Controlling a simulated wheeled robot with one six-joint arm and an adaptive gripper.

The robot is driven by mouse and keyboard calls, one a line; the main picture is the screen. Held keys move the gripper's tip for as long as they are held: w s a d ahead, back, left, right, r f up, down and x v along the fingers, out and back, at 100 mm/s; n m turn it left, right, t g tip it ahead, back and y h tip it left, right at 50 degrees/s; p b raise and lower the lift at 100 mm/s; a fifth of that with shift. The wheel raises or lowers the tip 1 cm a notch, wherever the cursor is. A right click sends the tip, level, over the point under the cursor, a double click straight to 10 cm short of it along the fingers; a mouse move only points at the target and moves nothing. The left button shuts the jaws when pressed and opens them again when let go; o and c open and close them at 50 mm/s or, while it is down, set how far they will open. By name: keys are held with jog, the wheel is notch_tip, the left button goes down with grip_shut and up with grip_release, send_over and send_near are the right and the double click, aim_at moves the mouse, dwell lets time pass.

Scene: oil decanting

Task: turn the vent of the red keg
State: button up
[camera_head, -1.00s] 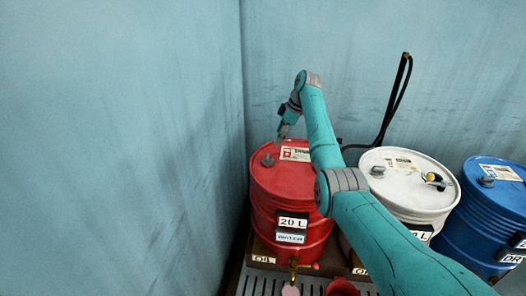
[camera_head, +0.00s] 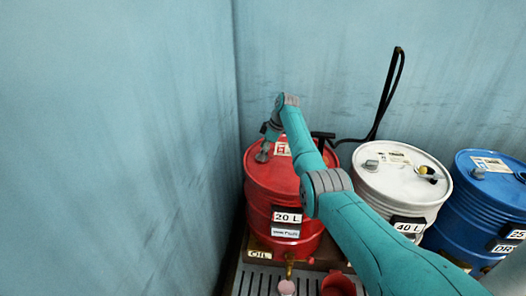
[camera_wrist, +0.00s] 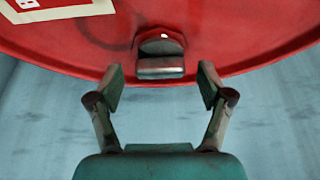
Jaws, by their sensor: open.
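The red keg (camera_head: 262,190) stands at the left of the row, marked 20 L, with a sign reading OIL below it. Its vent, a small grey cap (camera_wrist: 160,68), sits on the lid near the rim; in the head view the vent (camera_head: 262,157) shows just below my gripper (camera_head: 268,137). In the wrist view my gripper (camera_wrist: 162,86) is open and empty. Its two fingers are spread to either side of the vent, with the cap a little ahead of the tips. I cannot tell the exact height gap.
A white keg (camera_head: 400,188) marked 40 L and a blue keg (camera_head: 468,205) stand to the right. A dark hose (camera_head: 386,95) rises behind them. A wall is close on the left. A red cup (camera_head: 338,285) and a brass tap (camera_head: 289,262) are in front.

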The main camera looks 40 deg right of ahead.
jog(key=c, duration=1.2)
jog(key=shift+o, duration=0.2)
jog(key=shift+m, duration=0.3)
jog(key=m+h, duration=0.1)
jog(key=m, duration=0.2)
jog(key=shift+a+t, duration=0.1)
jog(key=shift+t, duration=0.3)
jog(key=m+h, duration=0.2)
jog(key=m, duration=0.3)
jog(key=shift+a, duration=0.1)
jog(key=m+h, duration=0.2)
jog(key=m, duration=0.3)
jog(key=shift+a, duration=0.1)
jog(key=shift+m+g+h, duration=0.35)
jog(key=shift+m, duration=0.75)
jog(key=shift+m+g+h, duration=0.35)
jog(key=shift+m, duration=0.75)
